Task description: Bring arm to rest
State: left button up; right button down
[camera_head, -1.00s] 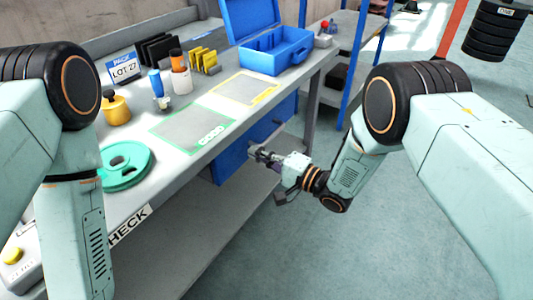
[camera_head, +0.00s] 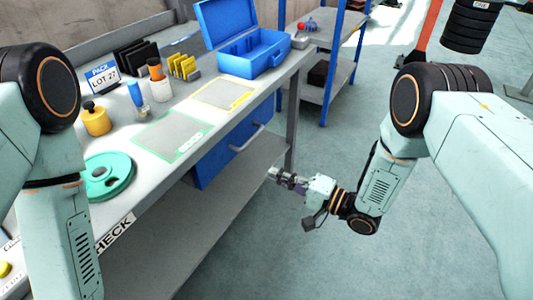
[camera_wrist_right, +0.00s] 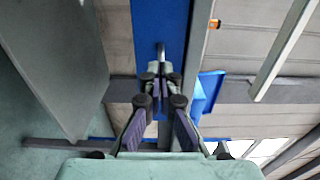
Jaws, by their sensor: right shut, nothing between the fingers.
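My right gripper (camera_head: 273,173) is shut and empty, held off the front edge of the workbench (camera_head: 225,135), over the open floor side. In the right wrist view my right gripper (camera_wrist_right: 158,70) shows its fingers together with nothing between them, against a blue drawer front (camera_wrist_right: 160,30). In the head view the blue drawer unit (camera_head: 225,150) with its pale handle is behind and left of the gripper, apart from it as far as I can tell. My left arm comes down at the left; its gripper is outside the frame.
On the bench are a green reel (camera_head: 106,174), a yellow pot (camera_head: 96,121), an open blue case (camera_head: 254,54), yellow racks (camera_head: 184,67) and two outlined mats (camera_head: 172,136). A blue-post shelf (camera_head: 330,70) stands behind. The floor (camera_head: 400,255) at right is clear.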

jog(key=s+d+f+n+g+h, duration=0.3)
jog(key=s+d+f+n+h, duration=0.35)
jog(key=f, duration=0.65)
jog(key=s+d+g+h, duration=0.3)
jog(key=s+d+h, duration=0.1)
jog(key=s, duration=1)
jog(key=s+d+r+g+h, duration=0.1)
jog(key=s+d+g+h, duration=0.3)
jog(key=s, duration=1)
jog(key=shift+d+g, duration=0.15)
jog(key=shift+g, duration=0.15)
jog(key=shift+w+r, duration=0.1)
